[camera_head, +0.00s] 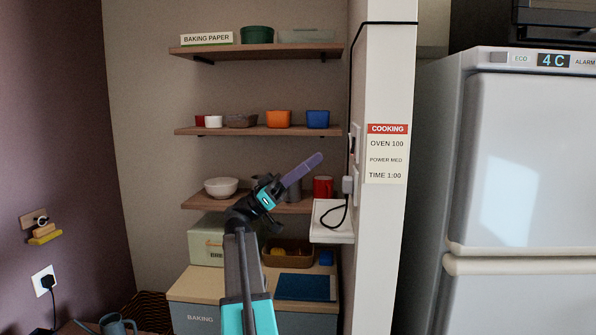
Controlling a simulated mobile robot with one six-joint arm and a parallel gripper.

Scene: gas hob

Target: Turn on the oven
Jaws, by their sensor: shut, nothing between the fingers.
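My gripper (316,159) is raised in the middle of the view, its purple fingers together and pointing up and right. It shows in front of the lowest wall shelf, with nothing visible in it. No oven or oven control can be made out for certain. A cooking note (387,155) on the white pillar reads "OVEN 100", "POWER MED", "TIME 1:00". It is to the right of my gripper and apart from it. A dark appliance (535,25) on top of the fridge is cut off by the top edge, and I cannot tell what it is.
A white fridge (520,165) fills the right side. A plug and black cable (347,186) hang on the pillar above a small white ledge (331,236). Shelves (260,131) with bowls and tubs stand behind my arm. A baking cabinet (200,318) is below.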

